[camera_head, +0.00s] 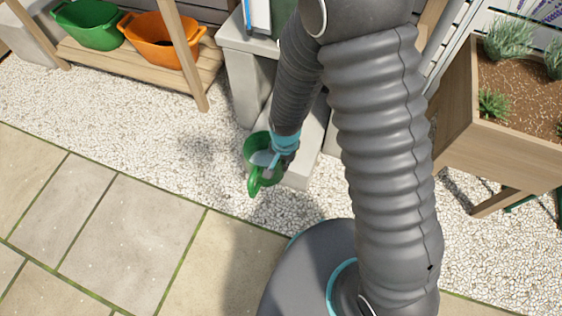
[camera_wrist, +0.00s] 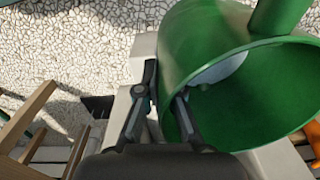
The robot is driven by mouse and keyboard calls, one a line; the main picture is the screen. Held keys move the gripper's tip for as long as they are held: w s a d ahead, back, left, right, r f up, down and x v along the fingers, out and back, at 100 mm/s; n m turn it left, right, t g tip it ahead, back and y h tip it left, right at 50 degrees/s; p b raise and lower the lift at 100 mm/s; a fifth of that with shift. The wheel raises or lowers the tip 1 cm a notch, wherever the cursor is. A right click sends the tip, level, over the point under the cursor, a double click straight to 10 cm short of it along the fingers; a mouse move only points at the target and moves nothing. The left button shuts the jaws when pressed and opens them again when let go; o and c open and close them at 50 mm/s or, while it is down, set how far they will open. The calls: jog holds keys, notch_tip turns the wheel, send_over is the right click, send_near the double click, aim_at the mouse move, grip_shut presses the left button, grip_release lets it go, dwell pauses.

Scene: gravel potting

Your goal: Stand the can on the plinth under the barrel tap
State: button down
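The green can (camera_head: 251,147) is at my gripper (camera_head: 284,158), in front of a pale concrete block that looks like the plinth (camera_head: 301,174). In the wrist view the can (camera_wrist: 190,48) fills the right side, with its open mouth facing the camera and its spout at the top. My gripper (camera_wrist: 167,90) has one finger outside the can's wall and one inside the rim, closed on the wall. The can overlaps the pale block (camera_wrist: 144,48) behind it; the gap between them cannot be judged. The barrel tap is not visible; my arm covers part of that area.
A grey stone stand (camera_head: 247,72) is behind the block. A wooden shelf (camera_head: 140,68) at the upper left holds a green tub (camera_head: 90,27) and an orange tub (camera_head: 160,42). A wooden planter (camera_head: 455,125) stands at right. Gravel (camera_head: 130,125) and paving (camera_head: 125,235) at left are clear.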

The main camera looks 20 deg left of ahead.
jog(key=w+d+p, duration=0.1)
jog(key=w, duration=1.5)
jog(key=shift+w+d+f, duration=0.1)
jog(key=shift+f, duration=3.45)
jog(key=c, duration=1.7)
grip_release()
jog(key=shift+f, duration=0.1)
jog(key=o, duration=0.4)
